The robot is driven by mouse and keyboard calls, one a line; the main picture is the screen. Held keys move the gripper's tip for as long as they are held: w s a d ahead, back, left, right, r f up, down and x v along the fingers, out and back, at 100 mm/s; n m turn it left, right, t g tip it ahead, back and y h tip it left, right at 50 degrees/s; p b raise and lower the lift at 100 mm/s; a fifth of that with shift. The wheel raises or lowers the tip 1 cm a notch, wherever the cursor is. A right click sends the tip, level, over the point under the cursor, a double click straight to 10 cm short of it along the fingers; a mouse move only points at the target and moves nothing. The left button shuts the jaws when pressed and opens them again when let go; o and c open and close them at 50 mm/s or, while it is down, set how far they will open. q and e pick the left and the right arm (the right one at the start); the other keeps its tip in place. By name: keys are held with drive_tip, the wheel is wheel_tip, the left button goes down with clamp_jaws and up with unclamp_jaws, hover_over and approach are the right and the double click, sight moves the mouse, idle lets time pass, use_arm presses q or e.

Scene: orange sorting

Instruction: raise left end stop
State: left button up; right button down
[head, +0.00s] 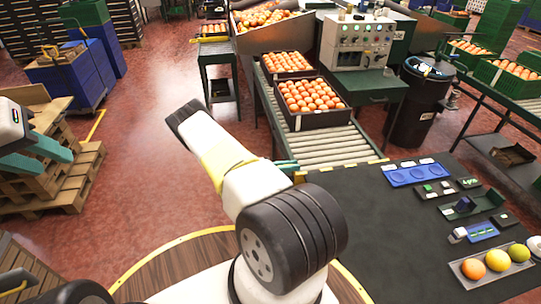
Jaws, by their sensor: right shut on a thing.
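The roller conveyor (332,143) ends at the near dark table, with a yellow-marked bar (361,163) across its end. My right gripper (287,165) is at the left corner of that end. Only its teal fingertips show behind my white arm. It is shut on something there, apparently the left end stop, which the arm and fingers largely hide. I cannot tell how high the stop stands. My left gripper (40,156) is at the left edge of the view, its teal fingers apart and empty, above wooden pallets.
Two crates of oranges (321,122) (266,62) stand on the conveyor. The dark table (400,235) holds a blue tray (417,173), small devices and a tray with three fruits (470,281). A black bin (411,120) stands right of the conveyor.

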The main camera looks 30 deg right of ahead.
drive_tip(key=shift+s+r, duration=0.15)
drive_tip(key=shift+r, duration=0.95)
drive_tip(key=c, duration=1.4)
unclamp_jaws()
drive_tip(key=shift+a+r, duration=0.1)
drive_tip(key=shift+o, duration=0.2)
drive_tip(key=shift+a, duration=0.1)
drive_tip(key=v, duration=0.7)
drive_tip(key=shift+a, duration=0.25)
